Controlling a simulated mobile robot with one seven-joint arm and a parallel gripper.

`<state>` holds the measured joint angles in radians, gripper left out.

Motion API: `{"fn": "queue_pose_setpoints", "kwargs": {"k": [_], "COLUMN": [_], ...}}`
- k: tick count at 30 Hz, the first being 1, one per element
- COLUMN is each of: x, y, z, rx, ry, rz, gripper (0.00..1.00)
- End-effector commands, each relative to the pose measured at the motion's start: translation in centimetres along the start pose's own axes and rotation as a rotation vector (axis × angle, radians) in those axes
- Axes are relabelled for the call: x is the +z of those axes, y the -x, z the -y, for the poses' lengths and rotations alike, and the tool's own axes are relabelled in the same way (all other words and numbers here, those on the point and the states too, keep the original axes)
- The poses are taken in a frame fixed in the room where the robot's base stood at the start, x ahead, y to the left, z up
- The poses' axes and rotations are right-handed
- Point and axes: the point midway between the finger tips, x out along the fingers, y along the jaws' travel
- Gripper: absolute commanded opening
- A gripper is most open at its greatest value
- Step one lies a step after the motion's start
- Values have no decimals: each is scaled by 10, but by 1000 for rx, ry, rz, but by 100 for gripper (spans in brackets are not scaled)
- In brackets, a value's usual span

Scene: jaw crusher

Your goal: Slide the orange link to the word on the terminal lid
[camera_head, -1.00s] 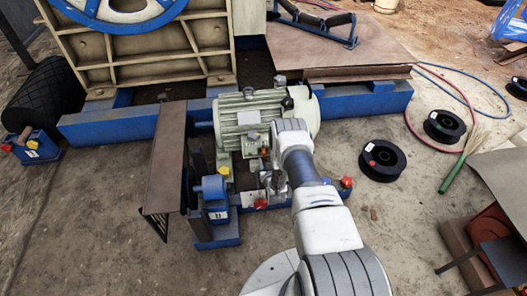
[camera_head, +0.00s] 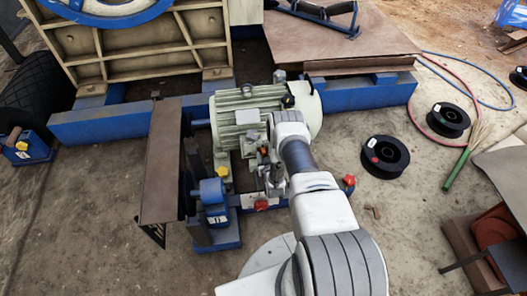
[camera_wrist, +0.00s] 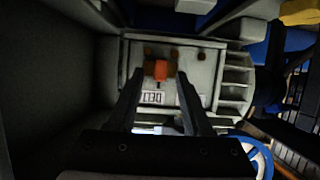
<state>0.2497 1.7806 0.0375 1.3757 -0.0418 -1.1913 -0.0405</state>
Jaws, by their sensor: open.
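The orange link (camera_wrist: 160,70) shows in the wrist view on the pale grey terminal lid (camera_wrist: 188,72), on a brownish mount. A white label with a dark word (camera_wrist: 152,98) lies just below it; the word is partly hidden by a finger and seems to begin with "DE". My gripper (camera_wrist: 160,78) is open, its two dark fingers on either side of the link in the picture. I cannot tell whether they touch it.
A brown guard plate (camera_head: 161,160) rises further left. A red knob (camera_head: 348,182) is to the right. Black spools (camera_head: 385,156) lie on open floor.

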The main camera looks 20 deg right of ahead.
Motion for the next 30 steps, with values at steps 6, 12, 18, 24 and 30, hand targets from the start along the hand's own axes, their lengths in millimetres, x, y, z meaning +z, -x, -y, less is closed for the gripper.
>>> {"fn": "queue_pose_setpoints", "kwargs": {"k": [6, 12, 18, 24, 30], "x": [3, 3, 3, 3, 3], "y": [2, 2, 2, 2, 2], "z": [0, 0, 0, 0, 0], "rx": [0, 0, 0, 0, 0], "ry": [0, 0, 0, 0, 0], "rz": [0, 0, 0, 0, 0], "gripper": [50, 50, 34, 0, 0]}}
